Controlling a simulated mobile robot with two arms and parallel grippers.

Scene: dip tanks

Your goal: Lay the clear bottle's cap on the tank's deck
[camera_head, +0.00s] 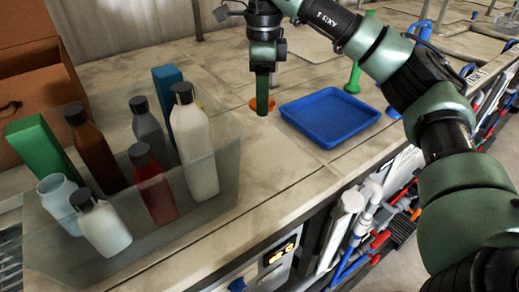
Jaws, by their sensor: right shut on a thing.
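My right gripper (262,108) points straight down at the deck (285,160), left of the blue tray. It is shut on an orange round piece that looks like a cap (255,101), at or just above the deck; its fingers hide part of the piece, and I cannot tell whether it touches. A pale, see-through bottle (58,200) with an open mouth and no cap stands at the left of the clear bin. My left gripper is not in view.
The clear bin (200,232) holds several capped bottles: brown, grey, red and white, plus a tilted white one. A green box (42,150) and a blue box stand by them. The blue tray (330,115) is empty. A green object (353,78) stands behind it. Deck in front is clear.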

